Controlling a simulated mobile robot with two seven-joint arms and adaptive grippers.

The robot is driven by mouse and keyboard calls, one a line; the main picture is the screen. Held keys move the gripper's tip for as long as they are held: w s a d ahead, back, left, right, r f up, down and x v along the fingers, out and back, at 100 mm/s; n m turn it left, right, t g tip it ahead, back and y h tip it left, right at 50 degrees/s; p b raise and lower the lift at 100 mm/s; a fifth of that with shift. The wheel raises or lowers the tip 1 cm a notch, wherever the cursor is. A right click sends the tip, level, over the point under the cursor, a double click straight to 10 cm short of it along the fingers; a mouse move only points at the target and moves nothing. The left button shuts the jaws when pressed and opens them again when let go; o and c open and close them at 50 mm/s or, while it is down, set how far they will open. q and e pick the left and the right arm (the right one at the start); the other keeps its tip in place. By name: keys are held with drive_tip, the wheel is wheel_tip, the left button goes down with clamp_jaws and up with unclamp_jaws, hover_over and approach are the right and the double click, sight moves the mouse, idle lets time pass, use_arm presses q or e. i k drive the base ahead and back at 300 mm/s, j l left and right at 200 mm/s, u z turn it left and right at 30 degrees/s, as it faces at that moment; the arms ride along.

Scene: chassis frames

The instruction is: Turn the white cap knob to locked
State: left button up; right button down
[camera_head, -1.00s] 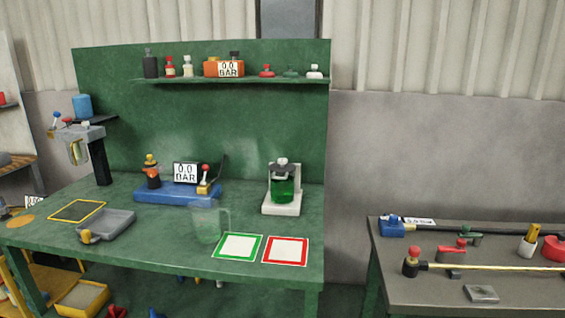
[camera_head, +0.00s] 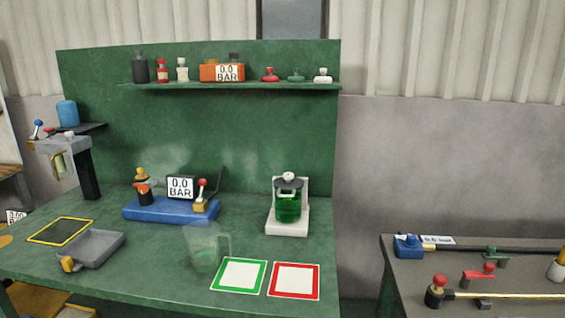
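Several white-topped parts are in view, and I cannot tell which is the white cap knob. A small white knob (camera_head: 323,75) stands at the right end of the wall shelf. A green container (camera_head: 288,207) in a white stand has a dark lid with a pale cap (camera_head: 288,177) on top. Another small whitish cap (camera_head: 69,135) sits on the grey fixture at the left. No locked marking or knob position is readable. Neither of my grippers is in view.
The green bench (camera_head: 160,268) carries a blue gauge base (camera_head: 170,210), a grey tray (camera_head: 92,248), a clear jug (camera_head: 204,248), a green-framed card (camera_head: 240,275) and a red-framed card (camera_head: 294,281). A second table (camera_head: 400,270) with pipes and valves stands right, across a gap.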

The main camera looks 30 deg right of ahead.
sight(288, 177)
drive_tip(key=i+l+z, duration=0.1)
drive_tip(key=i+z, duration=0.15)
drive_tip(key=z, duration=0.25)
drive_tip(key=i+z, duration=0.3)
drive_tip(key=z, duration=0.2)
